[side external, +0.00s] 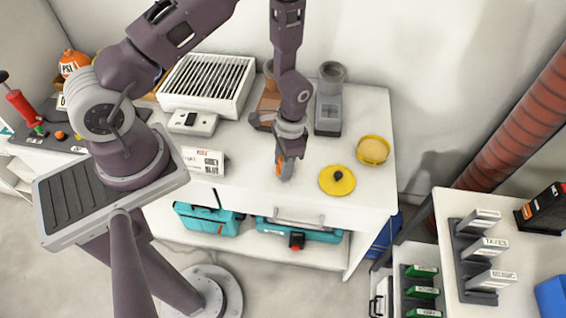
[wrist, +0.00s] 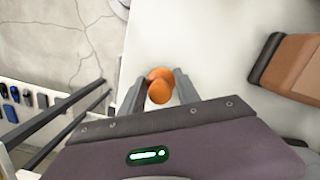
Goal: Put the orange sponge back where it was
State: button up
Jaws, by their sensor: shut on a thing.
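My gripper (side external: 284,172) points down over the white table, near its front edge. It is shut on a small orange object, taken as the orange sponge (wrist: 160,86). In the side external view only a sliver of the sponge (side external: 279,165) shows beside the fingers. I cannot tell whether it touches the tabletop.
A grey device (side external: 328,113) stands behind. A small sign (side external: 203,161) and a slatted white box (side external: 207,84) are left. Teal cases (side external: 208,218) lie below.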

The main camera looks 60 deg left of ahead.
jog(key=shift+f, duration=0.1)
jog(key=o, duration=1.2)
